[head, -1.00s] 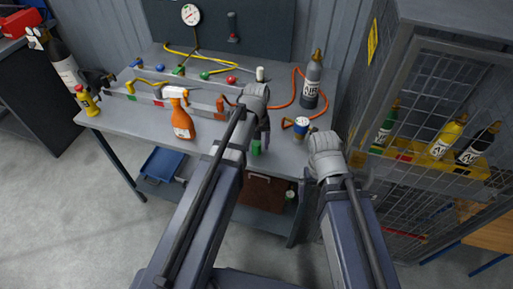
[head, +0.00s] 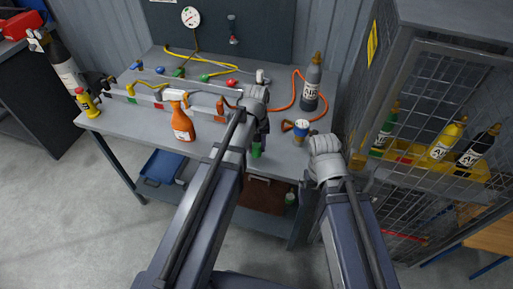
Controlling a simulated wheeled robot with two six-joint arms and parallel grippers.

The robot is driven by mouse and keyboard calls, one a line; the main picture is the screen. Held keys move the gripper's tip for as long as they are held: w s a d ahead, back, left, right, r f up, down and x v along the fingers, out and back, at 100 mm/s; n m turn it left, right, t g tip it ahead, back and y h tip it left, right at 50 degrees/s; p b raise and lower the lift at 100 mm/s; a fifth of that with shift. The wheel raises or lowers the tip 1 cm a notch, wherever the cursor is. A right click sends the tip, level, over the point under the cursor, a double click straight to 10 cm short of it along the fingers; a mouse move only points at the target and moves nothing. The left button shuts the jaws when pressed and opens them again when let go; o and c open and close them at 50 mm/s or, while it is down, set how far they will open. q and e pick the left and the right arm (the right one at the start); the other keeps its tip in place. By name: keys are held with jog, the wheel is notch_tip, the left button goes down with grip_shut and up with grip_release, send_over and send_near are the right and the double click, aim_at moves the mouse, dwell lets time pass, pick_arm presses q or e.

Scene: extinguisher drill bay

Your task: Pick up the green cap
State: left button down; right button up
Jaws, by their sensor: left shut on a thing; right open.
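The green cap (head: 256,151) is near the front edge of the grey workbench (head: 150,122), small and partly covered by my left gripper. My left gripper (head: 258,141) points down over it and is shut on it, with the cap showing below the fingers. Whether the cap still touches the bench I cannot tell. My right gripper (head: 324,147) is open and empty off the bench's right front corner. Its fingertips are mostly hidden behind its wrist.
An orange spray bottle (head: 182,118) stands left of my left gripper. A small blue-and-white can (head: 300,131) and a dark grey AIR cylinder (head: 312,86) stand to the right. Behind are hoses and a rail with coloured valves. A mesh cage (head: 435,130) bounds the right side.

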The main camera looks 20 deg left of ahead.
aim_at(257, 146)
pick_arm(q)
jog(key=shift+r, duration=0.1)
notch_tip(257, 146, up, 10)
jog(key=p, duration=1)
